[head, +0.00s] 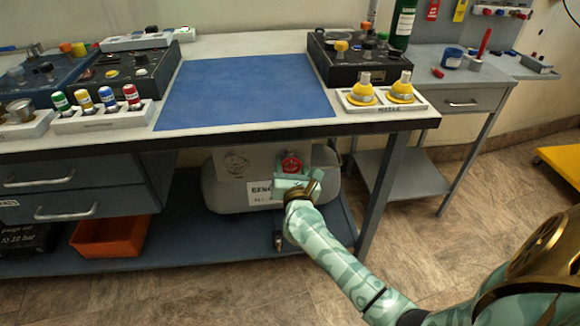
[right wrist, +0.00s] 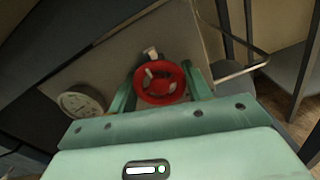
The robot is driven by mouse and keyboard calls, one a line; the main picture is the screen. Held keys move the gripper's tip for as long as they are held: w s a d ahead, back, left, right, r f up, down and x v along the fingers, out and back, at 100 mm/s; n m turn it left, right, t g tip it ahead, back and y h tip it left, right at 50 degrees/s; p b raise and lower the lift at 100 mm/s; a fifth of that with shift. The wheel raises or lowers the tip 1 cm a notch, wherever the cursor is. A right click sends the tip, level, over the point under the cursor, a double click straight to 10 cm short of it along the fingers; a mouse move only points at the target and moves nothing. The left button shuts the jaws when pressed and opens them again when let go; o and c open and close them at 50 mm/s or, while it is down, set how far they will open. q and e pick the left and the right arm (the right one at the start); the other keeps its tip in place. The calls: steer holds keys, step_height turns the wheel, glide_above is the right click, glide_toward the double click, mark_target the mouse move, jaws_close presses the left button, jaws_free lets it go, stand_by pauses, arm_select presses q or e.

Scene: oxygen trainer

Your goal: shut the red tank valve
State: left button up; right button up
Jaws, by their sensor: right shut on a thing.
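The red tank valve (head: 291,163) is a round red handwheel on the front panel of the grey tank (head: 222,193), under the table. My right gripper (head: 292,179) reaches it from the front. In the right wrist view the red wheel (right wrist: 161,83) sits between the two green fingers, and the gripper is shut on it. The panel hides the parts behind the wheel. A round gauge (head: 236,164) is left of the valve; it also shows in the right wrist view (right wrist: 82,102). My left gripper is not in view.
The table's front edge (head: 290,130) overhangs the tank. A table leg (head: 382,195) stands to the right of my right forearm. An orange bin (head: 110,237) is on the lower shelf at left. Yellow-based fittings (head: 362,90) stand on the table above. The blue mat (head: 247,90) is clear.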

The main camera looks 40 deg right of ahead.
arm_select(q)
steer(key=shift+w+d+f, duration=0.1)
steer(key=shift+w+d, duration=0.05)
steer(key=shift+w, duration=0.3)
arm_select(e)
steer(key=shift+f, duration=0.25)
steer(key=o, duration=1)
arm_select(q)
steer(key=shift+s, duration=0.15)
arm_select(e)
steer(key=shift+r, duration=0.1)
steer(key=shift+s+a, duration=0.1)
steer(key=shift+s+a+r, duration=0.1)
steer(key=shift+s+a, duration=0.1)
steer(key=shift+s, duration=0.1)
arm_select(q)
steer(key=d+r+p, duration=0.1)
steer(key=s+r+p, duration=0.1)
steer(key=p, duration=0.1)
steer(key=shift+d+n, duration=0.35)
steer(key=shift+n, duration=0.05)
arm_select(e)
steer(key=v, duration=1.5)
steer(key=shift+s, duration=0.25)
